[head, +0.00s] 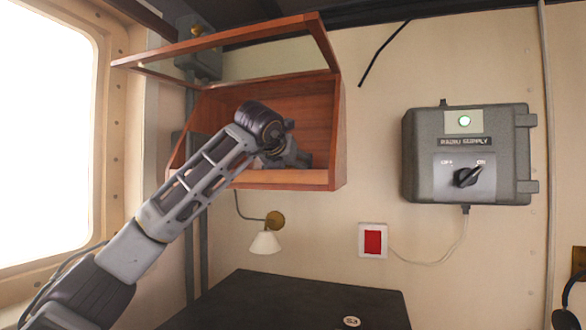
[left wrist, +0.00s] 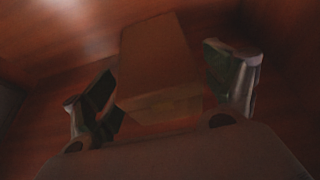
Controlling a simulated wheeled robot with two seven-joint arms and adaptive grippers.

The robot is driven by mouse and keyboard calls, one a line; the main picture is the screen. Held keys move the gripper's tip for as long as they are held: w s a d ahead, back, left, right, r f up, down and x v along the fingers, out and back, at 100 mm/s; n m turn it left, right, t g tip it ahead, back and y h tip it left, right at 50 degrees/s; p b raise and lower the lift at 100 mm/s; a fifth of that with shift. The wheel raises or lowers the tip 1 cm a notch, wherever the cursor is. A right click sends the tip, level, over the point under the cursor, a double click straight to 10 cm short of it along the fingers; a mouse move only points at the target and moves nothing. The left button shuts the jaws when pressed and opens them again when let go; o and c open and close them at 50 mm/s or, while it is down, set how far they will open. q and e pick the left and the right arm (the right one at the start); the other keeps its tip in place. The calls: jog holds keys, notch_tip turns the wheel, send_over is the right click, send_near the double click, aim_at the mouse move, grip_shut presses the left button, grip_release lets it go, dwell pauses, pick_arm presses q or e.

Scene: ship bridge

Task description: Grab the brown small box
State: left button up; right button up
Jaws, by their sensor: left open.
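The brown small box (left wrist: 157,68) stands inside the wooden cabinet in the left wrist view, which is dark. My left gripper (left wrist: 165,95) is open, with one finger on each side of the box. The right finger looks close to the box, but I cannot tell whether either finger touches it. In the head view my left arm reaches up into the open cabinet (head: 334,150), and the gripper (head: 290,155) is partly hidden behind its wrist. The box is not clearly visible there. My right gripper is not in view.
The cabinet's glazed door (head: 230,40) is raised open above my arm. Its bottom edge (head: 285,179) forms a lip below the gripper. A lamp (head: 265,242) hangs underneath. A grey radio supply box (head: 468,155) is on the wall to the right. A dark table top (head: 290,300) lies below.

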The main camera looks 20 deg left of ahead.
pick_arm(q)
jog(key=shift+f, duration=0.1)
jog(key=shift+c, duration=0.3)
jog(key=c, duration=1.2)
